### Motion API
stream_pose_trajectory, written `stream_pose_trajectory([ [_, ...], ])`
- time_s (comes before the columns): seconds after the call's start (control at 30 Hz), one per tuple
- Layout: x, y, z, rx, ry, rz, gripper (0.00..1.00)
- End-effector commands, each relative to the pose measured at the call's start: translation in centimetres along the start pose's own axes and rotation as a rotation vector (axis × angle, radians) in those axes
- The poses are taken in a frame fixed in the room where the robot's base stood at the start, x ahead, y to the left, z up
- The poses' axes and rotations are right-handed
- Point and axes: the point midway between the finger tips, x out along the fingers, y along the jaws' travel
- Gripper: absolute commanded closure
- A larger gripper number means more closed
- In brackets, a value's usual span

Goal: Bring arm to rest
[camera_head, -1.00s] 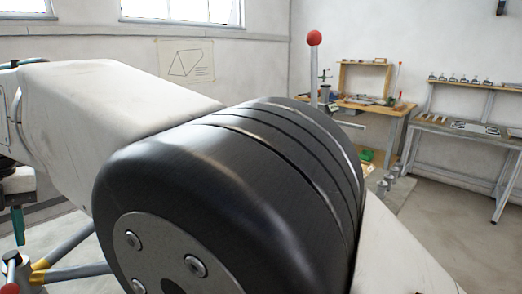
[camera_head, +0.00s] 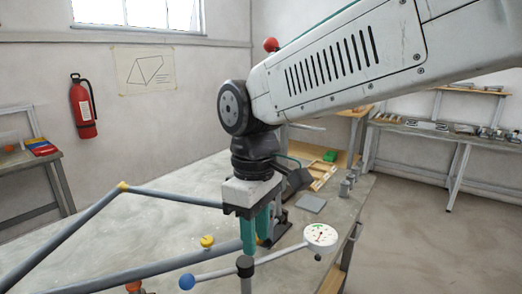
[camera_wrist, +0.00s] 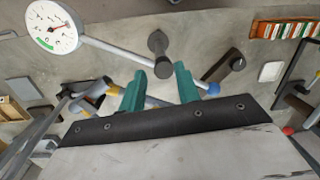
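My arm reaches in from the upper right in the head view and bends down at a black wrist joint. My gripper (camera_head: 256,232) points downward over the grey table (camera_head: 190,185), with two teal fingers. In the wrist view, my gripper (camera_wrist: 160,85) has its fingers apart, with no object held between them. A round dial gauge (camera_head: 320,237) on a grey bar with a blue ball end (camera_head: 187,281) is close to the fingers in the head view. The gauge also shows in the wrist view (camera_wrist: 50,28).
Grey tubes with yellow joints (camera_head: 123,186) form a frame at the left and front. A yellow knob (camera_head: 207,241) is near the gripper. A grey plate (camera_head: 311,203) and small metal cylinders (camera_head: 345,188) are on the table's right side. A fire extinguisher (camera_head: 83,106) hangs on the wall.

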Motion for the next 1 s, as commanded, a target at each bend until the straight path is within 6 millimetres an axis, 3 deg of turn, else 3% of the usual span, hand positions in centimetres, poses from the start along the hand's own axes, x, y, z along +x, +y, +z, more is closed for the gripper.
stream_pose_trajectory([
  [0.03,0.1,1.2,3.7,0.132,0.009,0.004,0.67],
  [0.1,0.6,2.2,8.2,0.308,0.017,0.011,0.67],
  [0.3,3.2,2.7,19.8,0.734,0.058,0.027,0.67],
  [0.4,4.6,2.0,24.5,0.874,0.086,0.04,0.67],
  [0.5,5.6,1.3,27.8,0.971,0.12,0.056,0.67],
  [0.7,4.6,1.3,30.7,1.098,0.199,0.098,0.67],
  [1.0,4.5,1.5,31.0,1.118,0.201,0.099,0.67],
])
